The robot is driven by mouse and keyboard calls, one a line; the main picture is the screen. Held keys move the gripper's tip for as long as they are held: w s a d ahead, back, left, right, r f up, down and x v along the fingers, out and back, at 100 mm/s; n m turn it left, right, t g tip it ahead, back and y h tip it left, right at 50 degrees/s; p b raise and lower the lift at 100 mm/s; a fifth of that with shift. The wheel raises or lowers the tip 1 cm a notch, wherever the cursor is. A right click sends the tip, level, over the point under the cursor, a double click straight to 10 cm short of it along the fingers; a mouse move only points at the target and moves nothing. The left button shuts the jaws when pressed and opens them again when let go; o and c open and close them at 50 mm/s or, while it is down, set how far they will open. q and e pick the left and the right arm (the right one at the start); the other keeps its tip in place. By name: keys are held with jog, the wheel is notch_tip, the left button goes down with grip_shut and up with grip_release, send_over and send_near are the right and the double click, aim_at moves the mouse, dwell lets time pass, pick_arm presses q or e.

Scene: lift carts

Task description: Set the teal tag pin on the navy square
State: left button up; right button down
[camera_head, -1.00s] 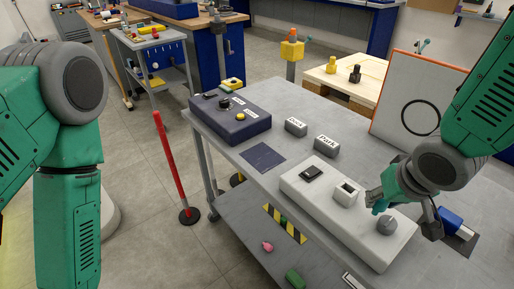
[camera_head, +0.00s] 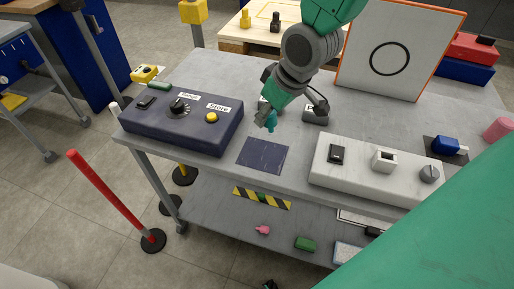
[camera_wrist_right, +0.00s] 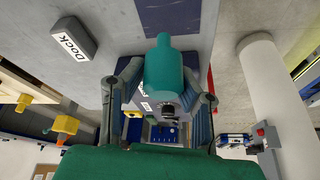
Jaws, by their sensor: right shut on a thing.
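The teal tag pin (camera_head: 271,123) is held in my right gripper (camera_head: 266,116), above the table just behind the navy square. In the right wrist view the pin (camera_wrist_right: 163,76) stands between the two fingers, with its narrow end pointing away from the palm. The navy square (camera_head: 262,156) lies flat on the grey table, between the dark blue control box and the white panel, and is uncovered in the head view. The pin looks apart from it; the exact height is hard to judge. My left gripper is out of view.
The dark blue control box (camera_head: 182,122) is left of the square; the white panel (camera_head: 360,170) with switch, socket and knob is right. A grey block (camera_head: 316,113) stands behind, and the Dock block shows in the wrist view (camera_wrist_right: 73,39). A framed circle board (camera_head: 396,50) stands farther back.

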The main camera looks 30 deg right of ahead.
jog(key=shift+w+a+r+n+y, duration=0.1)
jog(key=shift+w+r+n+y, duration=0.15)
jog(key=shift+n, duration=0.35)
jog(key=shift+a, duration=0.15)
jog(key=shift+w+a+f+m+t+b, duration=0.1)
jog(key=shift+a+f+m+t+b, duration=0.15)
jog(key=shift+m+b, duration=0.7)
jog(key=b, duration=0.3)
send_over(262, 155)
jog(key=shift+t, duration=0.25)
jog(key=f, duration=0.6)
jog(key=shift+w+d, duration=0.25)
jog(key=shift+w, duration=0.1)
jog(key=shift+a+f, duration=0.2)
jog(key=shift+f, duration=1.65)
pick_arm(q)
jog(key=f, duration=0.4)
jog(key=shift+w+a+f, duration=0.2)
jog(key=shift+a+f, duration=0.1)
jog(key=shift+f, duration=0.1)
